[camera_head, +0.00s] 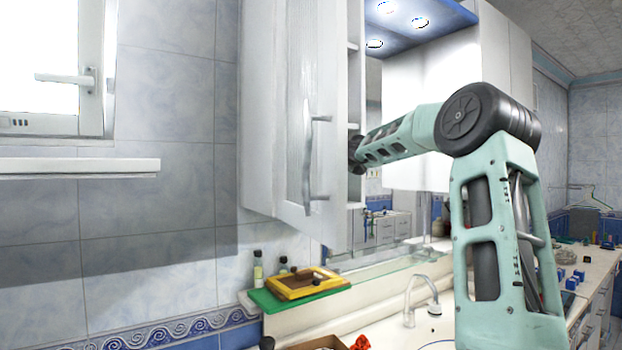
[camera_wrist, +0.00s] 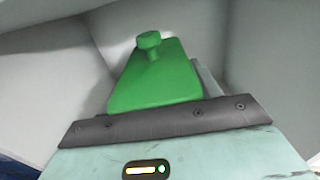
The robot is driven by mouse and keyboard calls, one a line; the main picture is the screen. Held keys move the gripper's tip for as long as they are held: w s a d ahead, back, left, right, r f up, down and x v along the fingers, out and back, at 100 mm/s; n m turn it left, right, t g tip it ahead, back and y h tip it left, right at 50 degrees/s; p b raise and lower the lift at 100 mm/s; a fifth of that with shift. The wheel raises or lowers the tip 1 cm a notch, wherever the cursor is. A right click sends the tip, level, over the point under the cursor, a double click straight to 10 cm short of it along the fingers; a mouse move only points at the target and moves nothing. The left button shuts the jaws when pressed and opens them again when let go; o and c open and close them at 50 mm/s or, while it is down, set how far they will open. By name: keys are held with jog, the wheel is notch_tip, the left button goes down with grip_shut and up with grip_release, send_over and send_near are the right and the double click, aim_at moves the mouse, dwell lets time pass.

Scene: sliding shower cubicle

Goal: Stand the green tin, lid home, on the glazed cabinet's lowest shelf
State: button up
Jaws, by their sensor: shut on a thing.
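The green tin (camera_wrist: 155,78), with a round green knob on top, shows in the wrist view just beyond my gripper's dark front edge. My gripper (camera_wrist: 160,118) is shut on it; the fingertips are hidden. I cannot make out a lid seam. Pale walls surround the tin. In the head view my gripper (camera_head: 356,152) reaches in behind the open door of the white wall cabinet (camera_head: 270,110), between two shelf edges. The tin is hidden there by the door. The lowest shelf (camera_head: 355,206) shows only as a narrow edge.
The cabinet door (camera_head: 323,100), with its wavy handle (camera_head: 309,155), stands open close to my gripper's left. Below are a yellow tray (camera_head: 300,284) on a green board (camera_head: 265,300), small bottles (camera_head: 257,268) and a tap (camera_head: 415,300). A window ledge (camera_head: 80,167) juts out left.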

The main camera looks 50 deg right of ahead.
notch_tip(320, 180, down, 5)
jog(key=shift+f+b, duration=0.15)
jog(key=shift+b, duration=0.35)
jog(key=shift+w+f+p, duration=0.15)
jog(key=shift+f+p, duration=0.2)
jog(key=shift+f, duration=0.1)
jog(key=o, duration=1)
jog(key=b+v, duration=0.3)
jog(key=v, duration=0.9)
